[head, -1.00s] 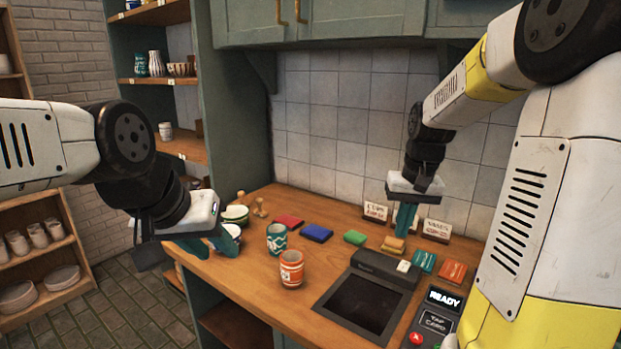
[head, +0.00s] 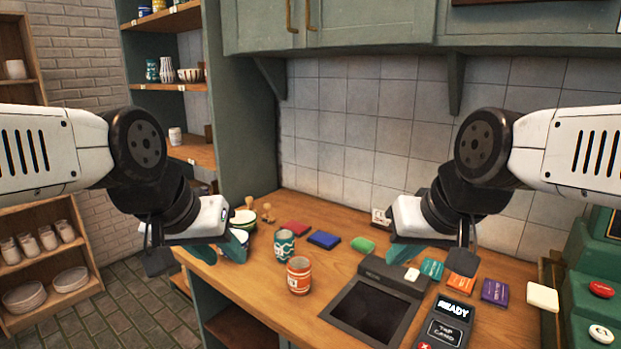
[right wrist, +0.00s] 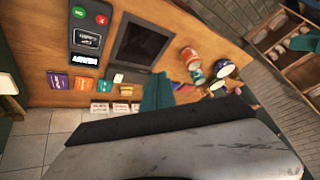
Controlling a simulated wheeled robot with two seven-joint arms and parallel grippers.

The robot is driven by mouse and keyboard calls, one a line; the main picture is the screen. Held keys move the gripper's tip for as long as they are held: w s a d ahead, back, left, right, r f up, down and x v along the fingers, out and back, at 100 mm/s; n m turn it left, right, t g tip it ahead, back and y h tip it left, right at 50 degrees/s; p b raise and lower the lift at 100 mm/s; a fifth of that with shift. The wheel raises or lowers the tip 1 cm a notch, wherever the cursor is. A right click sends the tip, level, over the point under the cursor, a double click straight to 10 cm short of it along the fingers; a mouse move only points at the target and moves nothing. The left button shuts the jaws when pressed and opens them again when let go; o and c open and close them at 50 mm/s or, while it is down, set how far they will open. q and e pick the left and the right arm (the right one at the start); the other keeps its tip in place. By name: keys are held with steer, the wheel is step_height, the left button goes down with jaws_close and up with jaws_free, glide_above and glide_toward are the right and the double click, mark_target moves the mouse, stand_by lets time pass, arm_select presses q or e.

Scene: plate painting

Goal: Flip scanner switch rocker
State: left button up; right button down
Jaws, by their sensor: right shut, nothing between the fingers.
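The scanner (head: 330,303) is a black device with a dark recessed window, lying on the wooden counter. A small white rocker switch (head: 411,274) sits at the right of its raised back housing. The switch also shows in the right wrist view (right wrist: 118,77). My right gripper (head: 402,254) is shut and empty, its teal fingertips above and behind the scanner housing, close to the switch in the picture. I cannot tell the exact gap; they look apart. My left gripper (head: 222,248) is open and empty, at the counter's left end.
A card reader (head: 446,330) reading READY lies right of the scanner. An orange cup (head: 299,277) and a teal cup (head: 284,247) stand left of it. Coloured blocks or cards, such as the blue one (head: 323,240), line the back. A green machine (head: 592,290) stands far right.

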steer(key=m+g+h, duration=0.2)
steer(key=m+g, duration=0.4)
steer(key=m, duration=0.2)
glide_above(414, 271)
step_height(414, 271, down, 6)
steer(key=shift+s+r, duration=0.1)
steer(key=shift+r, duration=0.05)
step_height(414, 271, down, 14)
